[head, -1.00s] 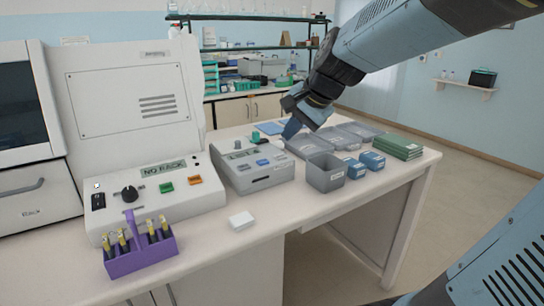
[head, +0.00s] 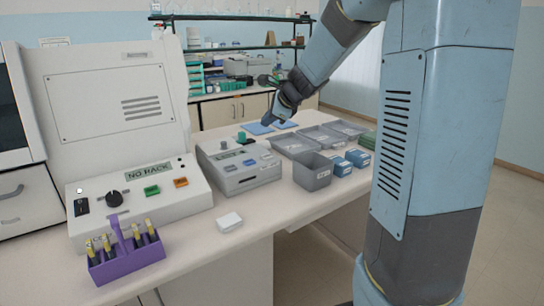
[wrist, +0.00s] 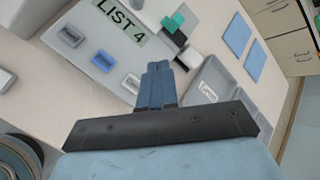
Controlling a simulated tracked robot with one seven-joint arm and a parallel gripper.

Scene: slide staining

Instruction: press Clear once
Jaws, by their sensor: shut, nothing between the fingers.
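The small grey device (head: 238,172) stands on the bench, with a display, a teal knob (head: 242,138) and a row of buttons. In the wrist view its display (wrist: 120,18) reads "LIST 4". Below the display are a dark grey button (wrist: 70,36), a blue button (wrist: 104,60) and a pale button (wrist: 132,82). I cannot read which one is Clear. My gripper (head: 268,121) is shut and empty, behind and right of the device in the head view. In the wrist view its fingertips (wrist: 158,68) appear just right of the pale button; their height above the bench is unclear.
A large white machine (head: 140,205) showing "NO RACK" stands left, with a purple rack (head: 128,262) of tubes before it. A white block (head: 229,222) lies in front. A grey bin (head: 312,173), blue boxes (head: 340,166) and shallow trays (head: 293,145) stand right.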

